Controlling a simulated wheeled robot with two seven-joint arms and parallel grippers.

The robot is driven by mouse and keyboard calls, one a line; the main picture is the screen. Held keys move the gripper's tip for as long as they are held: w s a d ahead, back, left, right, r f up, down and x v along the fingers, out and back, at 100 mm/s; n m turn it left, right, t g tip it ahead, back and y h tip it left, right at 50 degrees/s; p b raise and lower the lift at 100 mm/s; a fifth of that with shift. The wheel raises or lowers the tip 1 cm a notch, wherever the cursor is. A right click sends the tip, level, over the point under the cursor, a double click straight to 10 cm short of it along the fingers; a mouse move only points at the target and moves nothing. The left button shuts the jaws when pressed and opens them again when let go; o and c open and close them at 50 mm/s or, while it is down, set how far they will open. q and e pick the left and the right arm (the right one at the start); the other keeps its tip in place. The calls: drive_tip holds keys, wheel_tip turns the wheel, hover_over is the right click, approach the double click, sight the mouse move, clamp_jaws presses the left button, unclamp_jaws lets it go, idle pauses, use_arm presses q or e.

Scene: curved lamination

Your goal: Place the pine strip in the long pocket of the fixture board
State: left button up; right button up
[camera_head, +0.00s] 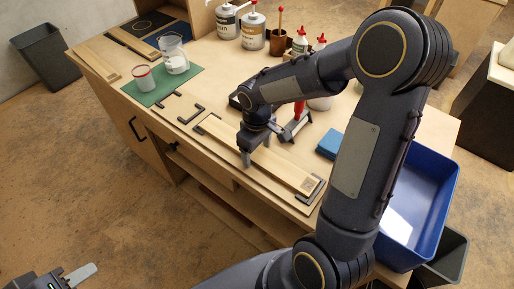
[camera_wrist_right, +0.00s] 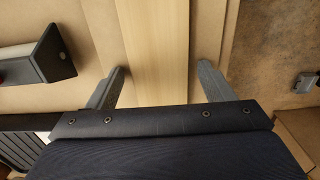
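The pine strip (camera_head: 284,170) lies lengthwise on the fixture board (camera_head: 310,205) at the front of the bench, between dark end brackets. I cannot tell whether it is fully seated in the long pocket. My right gripper (camera_head: 253,155) is down over the strip's middle, hiding part of it. In the right wrist view the strip (camera_wrist_right: 155,50) runs between the two fingers of the right gripper (camera_wrist_right: 160,80), which are apart, with a visible gap at the right finger. My left gripper (camera_head: 70,280) is at the bottom left corner, away from the bench, partly cut off.
A red-handled clamp (camera_head: 297,118) stands just behind the board. A blue block (camera_head: 329,144) lies right of it. A green mat (camera_head: 160,85) holds a jug (camera_head: 174,55) and a cup (camera_head: 144,78). Cans and bottles stand at the back. A blue bin (camera_head: 440,205) is at the right.

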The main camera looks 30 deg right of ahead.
sight(257, 153)
wheel_tip(257, 153, up, 12)
drive_tip(key=s+a+m+t+y, duration=0.2)
drive_tip(key=s+m, duration=0.1)
drive_tip(key=s, duration=0.5)
drive_tip(key=s+a+m+t+y, duration=0.1)
drive_tip(key=s+a+m+t, duration=0.1)
drive_tip(key=s, duration=0.7)
drive_tip(key=shift+r+m+t+y+p, duration=0.4)
drive_tip(key=shift+m+t, duration=0.3)
drive_tip(key=shift+t, duration=0.1)
